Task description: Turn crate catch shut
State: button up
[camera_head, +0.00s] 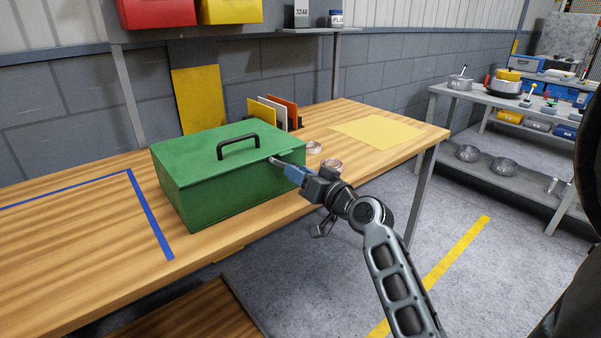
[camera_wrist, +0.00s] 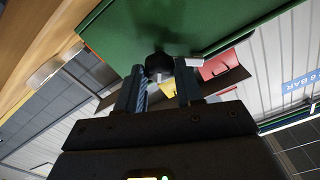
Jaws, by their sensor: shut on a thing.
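The green crate (camera_head: 215,178) stands on the wooden workbench with its lid down and a black handle (camera_head: 238,146) on top. My gripper (camera_head: 283,167) is at the crate's right end, near the lid's edge. A small pale metal piece of the catch (camera_head: 274,160) shows there by the fingertips. In the wrist view, my gripper (camera_wrist: 160,75) has its two fingers on either side of the catch's dark knob (camera_wrist: 158,63), against the green crate (camera_wrist: 185,25). The fingers hide part of the catch, so its exact angle is hard to tell.
The workbench (camera_head: 330,195) has a yellow sheet (camera_head: 377,131), upright coloured folders (camera_head: 278,110) and small round dishes (camera_head: 330,165) behind my gripper. Blue tape (camera_head: 150,215) marks the bench at left. A metal shelf (camera_head: 500,160) with pots stands at right.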

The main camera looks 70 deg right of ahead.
jog(key=m+p, duration=0.2)
jog(key=m, duration=0.4)
jog(key=shift+f+m+p, duration=0.1)
jog(key=shift+m+p, duration=0.7)
jog(key=shift+m, duration=1.4)
jog(key=shift+s+m, duration=0.1)
jog(key=shift+m, duration=0.2)
jog(key=o, duration=1)
jog(key=shift+o, duration=0.2)
jog(key=b+v, duration=0.1)
jog(key=v, duration=0.6)
jog(key=shift+s+b, duration=0.35)
jog(key=shift+b, duration=0.05)
jog(key=shift+a, duration=0.15)
